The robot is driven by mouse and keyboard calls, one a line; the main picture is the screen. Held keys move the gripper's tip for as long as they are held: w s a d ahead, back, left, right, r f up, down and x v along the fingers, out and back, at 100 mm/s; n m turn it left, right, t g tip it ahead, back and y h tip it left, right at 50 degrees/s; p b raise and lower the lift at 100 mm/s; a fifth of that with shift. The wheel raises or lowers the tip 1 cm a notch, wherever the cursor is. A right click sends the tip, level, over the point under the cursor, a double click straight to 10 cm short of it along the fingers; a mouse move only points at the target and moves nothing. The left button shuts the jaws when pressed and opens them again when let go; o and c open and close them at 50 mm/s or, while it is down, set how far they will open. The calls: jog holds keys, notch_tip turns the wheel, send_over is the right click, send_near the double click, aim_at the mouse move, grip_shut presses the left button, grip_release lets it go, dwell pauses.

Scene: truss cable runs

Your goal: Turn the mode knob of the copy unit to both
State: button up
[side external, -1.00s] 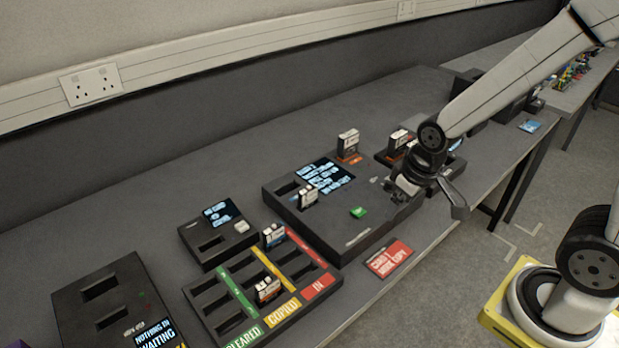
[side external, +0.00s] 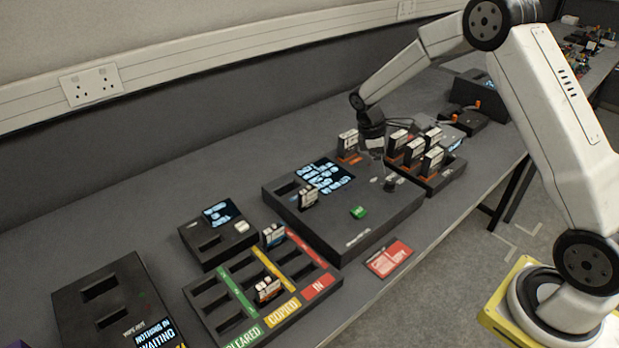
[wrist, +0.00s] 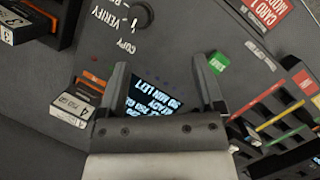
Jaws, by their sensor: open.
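The copy unit (side external: 345,232) is a black box in the middle of the bench. It has a lit screen (side external: 325,176), a green button (side external: 358,212) and a card standing in its slot (side external: 308,196). Its mode knob (side external: 390,184) is a small dark knob near the right end; it also shows in the wrist view (wrist: 138,28), beside the words COPY and VERIFY and a third, cut-off label. I cannot tell for sure which label it points at. My gripper (wrist: 160,84) is open and empty, above the unit's back edge, clear of the knob. My fingers frame the screen in the wrist view.
A tray with coloured strips (side external: 215,312) and a small screen unit (side external: 218,238) lie left. A red card sign (side external: 389,258) lies in front.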

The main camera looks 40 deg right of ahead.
aim_at(391, 181)
jog(key=shift+w+d+f+n+g, duration=0.15)
jog(key=shift+w+d+f, duration=0.1)
jog(key=shift+d, duration=0.25)
jog(key=shift+w+d+f+n+g, duration=0.1)
jog(key=shift+w+d+f+n, duration=0.15)
jog(key=shift+d, duration=0.25)
jog(key=shift+w+d+f+n+g, duration=0.15)
jog(key=shift+d+f, duration=0.1)
jog(key=shift+d, duration=0.25)
jog(key=shift+f, duration=0.1)
jog(key=shift+x, duration=3.8)
jog(key=shift+d, duration=0.1)
grip_shut()
